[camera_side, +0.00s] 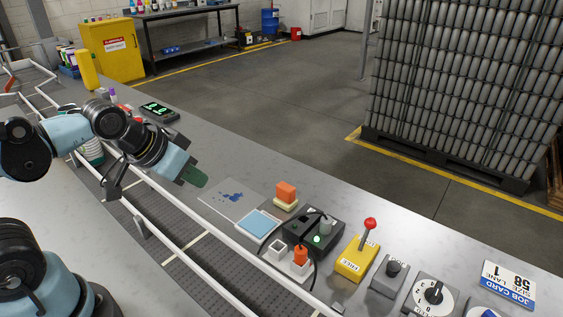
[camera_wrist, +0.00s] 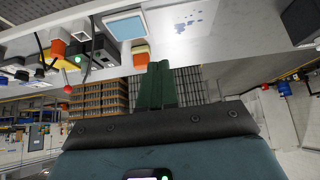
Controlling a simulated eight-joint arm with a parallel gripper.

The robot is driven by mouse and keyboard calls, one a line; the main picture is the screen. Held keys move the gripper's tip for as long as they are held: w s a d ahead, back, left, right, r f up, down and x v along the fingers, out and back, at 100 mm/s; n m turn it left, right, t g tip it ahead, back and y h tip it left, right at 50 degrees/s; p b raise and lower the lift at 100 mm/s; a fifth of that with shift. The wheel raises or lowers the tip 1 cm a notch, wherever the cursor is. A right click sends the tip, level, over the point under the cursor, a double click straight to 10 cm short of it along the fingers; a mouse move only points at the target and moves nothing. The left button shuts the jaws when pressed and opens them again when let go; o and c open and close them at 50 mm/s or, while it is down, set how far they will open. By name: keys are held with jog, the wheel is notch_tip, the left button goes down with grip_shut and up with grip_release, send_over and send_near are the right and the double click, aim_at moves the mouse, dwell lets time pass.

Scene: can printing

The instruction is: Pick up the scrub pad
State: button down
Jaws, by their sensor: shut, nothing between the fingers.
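An orange block on a cream-yellow base, which looks like the scrub pad (camera_side: 286,192), sits on the grey bench right of the centre in the side view. It also shows in the wrist view, just above and left of my fingertips (camera_wrist: 141,57). My gripper (camera_side: 199,180) has green fingers, closed together and empty. It is raised above the bench, to the left of the pad and apart from it. The shut fingers also show in the wrist view (camera_wrist: 160,66).
A blue pad in a white tray (camera_side: 258,225) and a blue-stained plate (camera_side: 232,198) lie near the scrub pad. A black box with cables (camera_side: 314,234) and a yellow lever box (camera_side: 357,258) stand to its right. A white rail (camera_side: 185,210) runs along the bench.

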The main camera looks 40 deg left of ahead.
jog(key=shift+c, duration=2.2)
grip_release()
jog(key=shift+w, duration=0.1)
jog(key=w+d+r+g, duration=0.1)
jog(key=w+r+g, duration=0.1)
jog(key=w+r, duration=0.15)
jog(key=g, duration=0.5)
send_over(286, 186)
notch_tip(286, 186, down, 4)
notch_tip(286, 186, down, 11)
jog(key=shift+f, duration=0.1)
